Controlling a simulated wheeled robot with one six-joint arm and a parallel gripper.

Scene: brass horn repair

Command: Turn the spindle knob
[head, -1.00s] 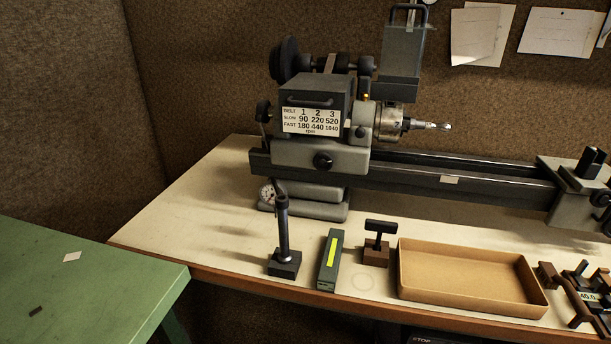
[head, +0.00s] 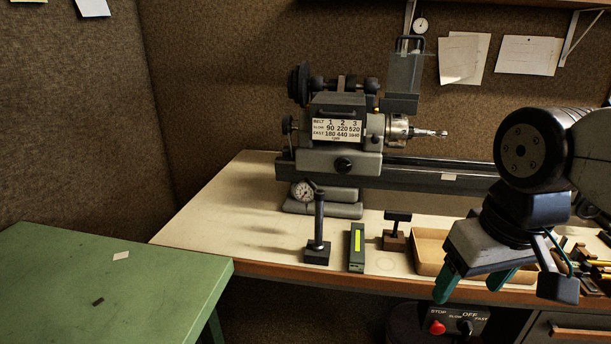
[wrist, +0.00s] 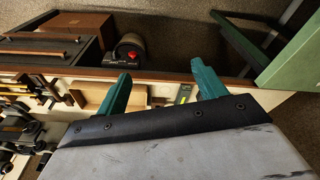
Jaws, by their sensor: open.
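The grey lathe headstock (head: 340,132) stands at the back of the bench in the head view. A round black knob (head: 343,164) is on its front, and a smaller dark knob (head: 288,123) is on its left end. A control box (head: 448,322) under the bench edge has a red button (head: 436,327) and a black rotary knob (head: 466,327) by the words SLOW, OFF and FAST. I cannot tell which is the spindle knob. My gripper (head: 474,284) is open and empty, in front of the bench edge, apart from all the knobs. Its green fingers show in the wrist view (wrist: 160,76).
A green table (head: 110,290) stands at left. A drawer (head: 565,330) is at lower right.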

